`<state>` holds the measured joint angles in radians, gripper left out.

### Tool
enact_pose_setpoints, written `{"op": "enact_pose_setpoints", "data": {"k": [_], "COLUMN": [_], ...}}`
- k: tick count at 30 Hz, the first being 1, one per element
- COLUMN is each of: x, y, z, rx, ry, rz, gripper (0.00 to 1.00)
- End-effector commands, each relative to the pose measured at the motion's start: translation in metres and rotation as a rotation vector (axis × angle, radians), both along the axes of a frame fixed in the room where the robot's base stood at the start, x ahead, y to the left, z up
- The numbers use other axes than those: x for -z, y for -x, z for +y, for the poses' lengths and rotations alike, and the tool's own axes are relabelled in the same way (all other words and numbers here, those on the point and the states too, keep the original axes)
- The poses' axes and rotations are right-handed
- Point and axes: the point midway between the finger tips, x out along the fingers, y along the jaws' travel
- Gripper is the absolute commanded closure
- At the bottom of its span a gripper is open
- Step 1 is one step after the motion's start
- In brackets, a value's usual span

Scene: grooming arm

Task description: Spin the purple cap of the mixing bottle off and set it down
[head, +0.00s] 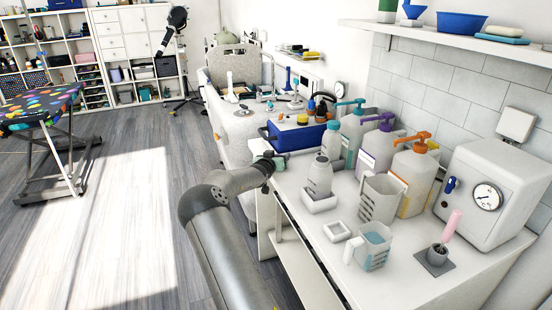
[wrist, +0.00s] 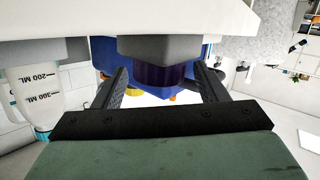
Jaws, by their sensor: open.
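My gripper (wrist: 163,88) is open in the wrist view, with one finger on each side of a dark purple cap-like piece (wrist: 160,75). I cannot tell whether the fingers touch it. The piece adjoins a grey block (wrist: 156,47) at the table; whether it sits on a bottle is not clear. In the head view my gripper (head: 269,162) is at the table's left edge, and the purple piece cannot be made out there. A pale graduated bottle (head: 319,178) stands upright in a white square holder to its right; a similar bottle (wrist: 40,88) appears inverted in the wrist view.
A blue crate (head: 292,138) stands just behind my gripper. Several pump bottles, one with a purple pump (head: 378,122), stand along the wall. A jug (head: 371,246), an empty white holder (head: 337,231) and a white box with a dial (head: 487,197) occupy the nearer table.

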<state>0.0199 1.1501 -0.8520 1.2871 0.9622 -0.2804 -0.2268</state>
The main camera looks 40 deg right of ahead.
Motion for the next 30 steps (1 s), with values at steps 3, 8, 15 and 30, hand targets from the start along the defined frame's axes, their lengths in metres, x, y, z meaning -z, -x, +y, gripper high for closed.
{"op": "enact_pose_setpoints", "data": {"k": [3, 8, 15, 30], "x": [-0.001, -0.005, -0.016, -0.034], "y": [0.002, 0.014, 0.045, 0.091], "z": [0.004, 0.023, 0.073, 0.141], "rx": [0.0, -0.001, -0.002, -0.001], "ry": [0.0, -0.001, -0.003, 0.0], "rz": [-0.001, -0.002, -0.002, 0.0], "gripper": [0.34, 0.34, 0.34, 0.34]}}
